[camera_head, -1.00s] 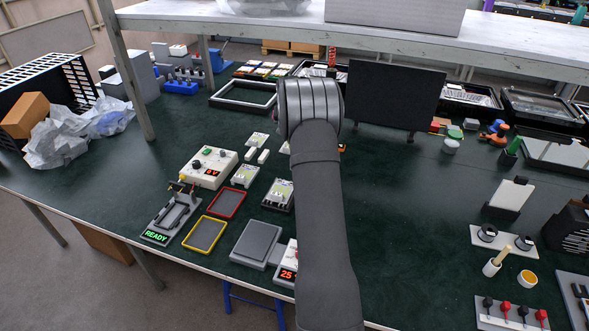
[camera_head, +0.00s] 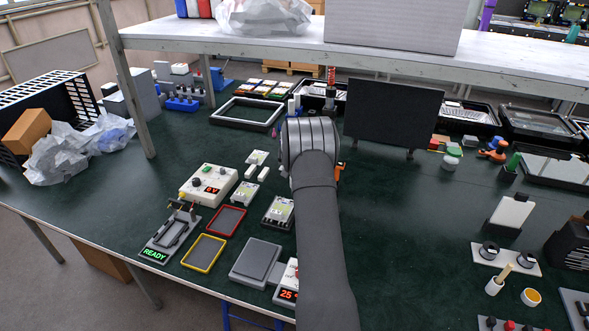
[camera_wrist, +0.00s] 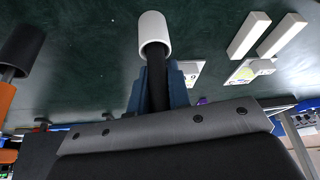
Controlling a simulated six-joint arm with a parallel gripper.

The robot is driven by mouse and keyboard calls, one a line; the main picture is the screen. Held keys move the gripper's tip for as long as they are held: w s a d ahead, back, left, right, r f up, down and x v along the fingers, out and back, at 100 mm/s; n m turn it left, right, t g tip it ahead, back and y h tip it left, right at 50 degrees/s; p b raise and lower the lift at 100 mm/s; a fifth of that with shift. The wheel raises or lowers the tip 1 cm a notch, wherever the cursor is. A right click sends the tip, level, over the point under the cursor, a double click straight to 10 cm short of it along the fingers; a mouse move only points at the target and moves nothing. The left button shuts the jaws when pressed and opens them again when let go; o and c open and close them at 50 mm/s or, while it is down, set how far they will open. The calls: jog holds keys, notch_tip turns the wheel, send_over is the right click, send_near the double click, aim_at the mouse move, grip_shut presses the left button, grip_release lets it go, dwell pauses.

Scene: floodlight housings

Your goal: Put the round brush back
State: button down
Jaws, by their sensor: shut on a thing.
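In the wrist view my gripper (camera_wrist: 160,92) is shut on a rod-shaped thing, seemingly the round brush (camera_wrist: 154,32). It has a white cylindrical end and a black shaft that runs between the dark blue fingers. The white end points up in the picture, over the green table. Its other end is hidden by the grey and black body in the foreground. In the head view my own arm hides the gripper and the brush.
A black panel (camera_head: 392,112) stands behind and right of my arm. A white cup (camera_head: 494,287) with a wooden handle and a yellow-topped cup (camera_head: 530,297) are at right. A control box (camera_head: 208,186) and trays are at left.

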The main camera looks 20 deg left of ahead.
jog(key=shift+f, duration=0.15)
jog(key=c, duration=1.3)
grip_release()
jog(key=shift+c, duration=0.2)
jog(key=v, duration=1.2)
jog(key=shift+r, duration=0.2)
